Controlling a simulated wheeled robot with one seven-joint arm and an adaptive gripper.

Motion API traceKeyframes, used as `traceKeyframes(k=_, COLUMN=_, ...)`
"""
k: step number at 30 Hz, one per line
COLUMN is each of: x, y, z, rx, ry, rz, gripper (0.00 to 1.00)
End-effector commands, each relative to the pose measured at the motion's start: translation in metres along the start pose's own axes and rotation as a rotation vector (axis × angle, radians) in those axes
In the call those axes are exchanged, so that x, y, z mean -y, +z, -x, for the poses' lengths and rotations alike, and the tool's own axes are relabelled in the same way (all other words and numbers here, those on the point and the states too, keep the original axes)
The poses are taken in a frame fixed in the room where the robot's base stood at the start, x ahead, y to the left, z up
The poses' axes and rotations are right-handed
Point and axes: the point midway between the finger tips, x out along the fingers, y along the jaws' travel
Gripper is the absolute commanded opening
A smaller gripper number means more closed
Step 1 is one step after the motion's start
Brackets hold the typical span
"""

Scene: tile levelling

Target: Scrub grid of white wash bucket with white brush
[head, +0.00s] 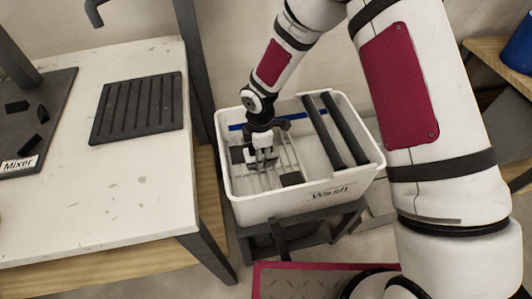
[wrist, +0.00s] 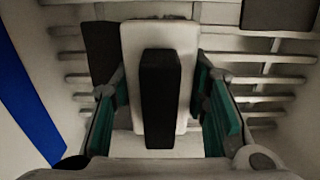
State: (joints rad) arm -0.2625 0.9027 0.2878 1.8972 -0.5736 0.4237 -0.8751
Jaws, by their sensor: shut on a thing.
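The white wash bucket (head: 262,207) stands on a dark stand in the head view, with "Wash" written on its front. A pale slatted grid (head: 285,152) lies inside its left part and also shows in the wrist view (wrist: 262,78). Dark patches (head: 292,179) sit on the grid. My gripper (head: 264,157) is down inside the bucket, over the grid. In the wrist view its two teal-padded fingers flank the white brush (wrist: 160,95), a white block with a black bar, and are shut on it. Whether the brush's underside touches the grid is hidden.
Two dark bars (head: 338,130) span the bucket's right part, and a blue strip (head: 300,117) runs along the back. A white table (head: 150,190) at left carries a dark ribbed plate (head: 137,107) and a board marked "Mixer" (head: 40,125). A blue container (head: 518,50) stands at far right.

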Motion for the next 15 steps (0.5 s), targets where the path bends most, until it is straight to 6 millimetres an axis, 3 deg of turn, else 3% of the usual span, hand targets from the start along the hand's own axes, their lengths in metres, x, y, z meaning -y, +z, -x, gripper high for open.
traceKeyframes(k=15, x=0.000, y=-0.024, z=-0.001, rx=-0.001, ry=0.001, rz=0.001, gripper=0.06)
